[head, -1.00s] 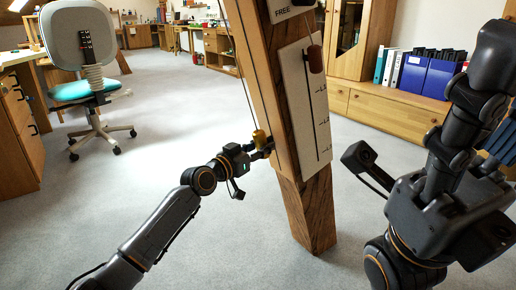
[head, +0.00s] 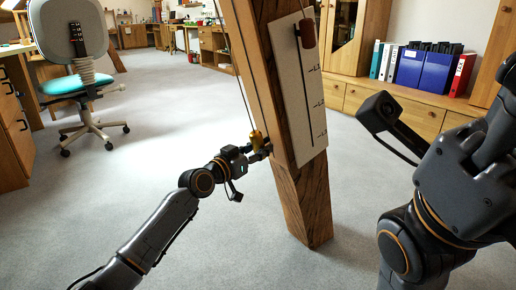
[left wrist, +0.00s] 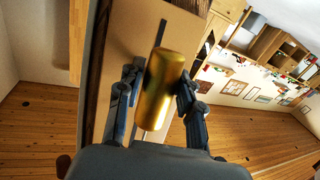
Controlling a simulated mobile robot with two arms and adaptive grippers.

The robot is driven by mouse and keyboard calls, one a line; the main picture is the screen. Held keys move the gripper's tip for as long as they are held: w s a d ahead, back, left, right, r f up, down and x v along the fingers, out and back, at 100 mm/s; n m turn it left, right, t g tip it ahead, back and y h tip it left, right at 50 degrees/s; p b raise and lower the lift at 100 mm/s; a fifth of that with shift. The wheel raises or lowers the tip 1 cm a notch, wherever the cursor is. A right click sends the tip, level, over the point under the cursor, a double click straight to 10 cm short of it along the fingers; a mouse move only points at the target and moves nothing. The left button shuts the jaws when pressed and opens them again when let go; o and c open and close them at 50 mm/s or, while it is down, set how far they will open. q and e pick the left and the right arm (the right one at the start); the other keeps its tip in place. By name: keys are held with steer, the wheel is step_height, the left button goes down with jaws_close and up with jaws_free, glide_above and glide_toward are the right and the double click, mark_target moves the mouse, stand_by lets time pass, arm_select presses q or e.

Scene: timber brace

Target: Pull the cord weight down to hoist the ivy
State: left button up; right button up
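The brass cord weight (head: 256,138) hangs on a thin cord (head: 240,85) along the left side of the timber post (head: 307,205). My left gripper (head: 264,151) is at the weight. In the left wrist view the weight (left wrist: 164,75) is between the two fingers, which close on its sides. A pale scale board (head: 302,100) with a slot and tick marks is on the post, with a brown knob (head: 308,33) near its top. The ivy is not in view.
An office chair (head: 76,85) stands at the left beside a desk. A wooden cabinet (head: 395,108) with binders (head: 425,70) is behind the post on the right. The grey floor around the post is clear.

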arm_select(q)
steer(key=shift+o, duration=0.9)
steer(key=shift+f, duration=0.1)
steer(key=shift+a, duration=0.1)
steer(key=v, duration=1.1)
steer(key=shift+s+a, duration=0.2)
steer(key=shift+s, duration=0.15)
